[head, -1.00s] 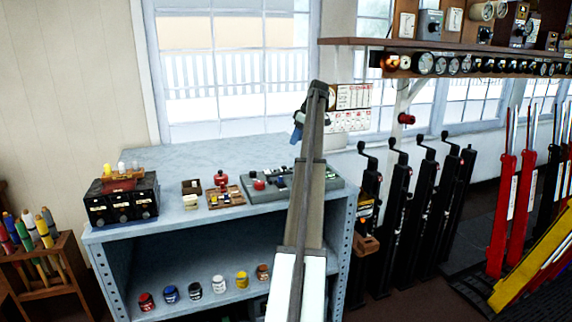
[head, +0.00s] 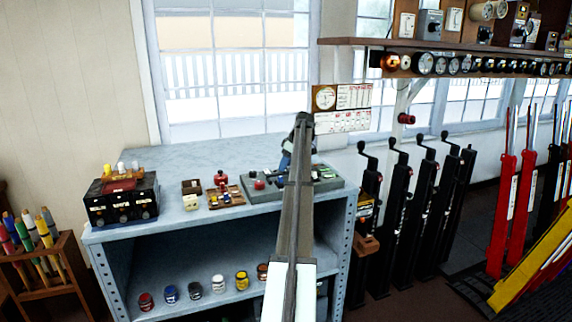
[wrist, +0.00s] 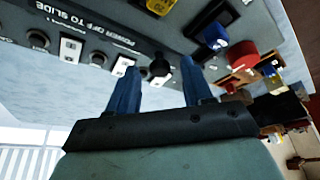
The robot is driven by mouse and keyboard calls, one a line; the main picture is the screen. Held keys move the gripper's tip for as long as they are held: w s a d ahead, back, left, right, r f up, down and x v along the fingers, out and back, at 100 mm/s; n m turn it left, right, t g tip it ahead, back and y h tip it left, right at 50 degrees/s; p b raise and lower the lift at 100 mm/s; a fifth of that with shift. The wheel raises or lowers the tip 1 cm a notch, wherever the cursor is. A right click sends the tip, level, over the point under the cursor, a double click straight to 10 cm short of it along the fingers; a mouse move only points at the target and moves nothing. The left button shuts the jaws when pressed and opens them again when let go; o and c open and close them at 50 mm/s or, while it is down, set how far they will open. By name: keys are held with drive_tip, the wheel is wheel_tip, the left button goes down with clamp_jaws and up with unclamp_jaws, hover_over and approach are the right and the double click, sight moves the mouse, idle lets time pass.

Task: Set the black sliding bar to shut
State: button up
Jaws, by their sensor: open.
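The grey control panel (head: 328,186) lies on the grey cabinet top, partly hidden by my arm in the head view. In the wrist view, a black strip (wrist: 100,44) lettered "POWER OFF TO SLIDE" runs along the panel, with white labels and round knobs. A black knob (wrist: 160,66) stands by the strip's end; I cannot tell whether it belongs to the sliding bar. My gripper (wrist: 160,68) is open, its two blue fingers either side of that knob in the picture. Contact and depth are unclear. My gripper also shows low over the panel in the head view (head: 286,161).
A red knob (wrist: 243,55) and a blue one (wrist: 214,36) stand right of the fingers. A red pot (head: 221,179) and wooden tray (head: 228,198) sit left of the panel. A black box (head: 122,200) is farther left. Black crank levers (head: 398,210) stand right of the cabinet.

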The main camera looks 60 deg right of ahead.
drive_tip(key=shift+f, duration=0.1)
drive_tip(key=shift+c, duration=0.4)
clamp_jaws()
